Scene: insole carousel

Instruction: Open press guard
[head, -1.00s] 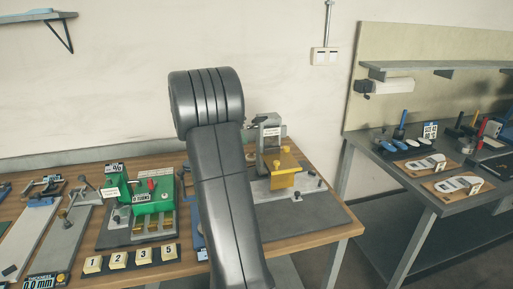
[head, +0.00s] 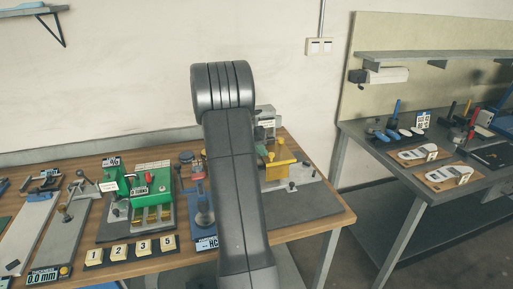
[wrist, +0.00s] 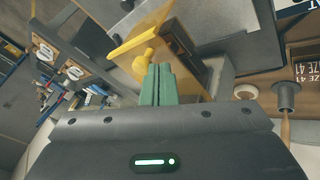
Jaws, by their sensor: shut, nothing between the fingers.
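The press guard, a yellow plate with a yellow knob, shows at the press in the head view (head: 284,167), partly hidden by my arm. In the wrist view, the yellow guard (wrist: 135,40) runs as a bar with a broad panel beside it, and its yellow knob (wrist: 143,60) is just beyond my fingertips. My gripper (wrist: 160,70) has green fingers, shut together and empty, pointing at the knob and panel. Whether the fingertips touch them I cannot tell.
The press stands on a dark base plate (head: 300,203) near the table's right edge. A green machine (head: 152,185) and a blue one (head: 203,205) stand left of it. A second bench (head: 400,185) with insoles is at the right, with a floor gap between.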

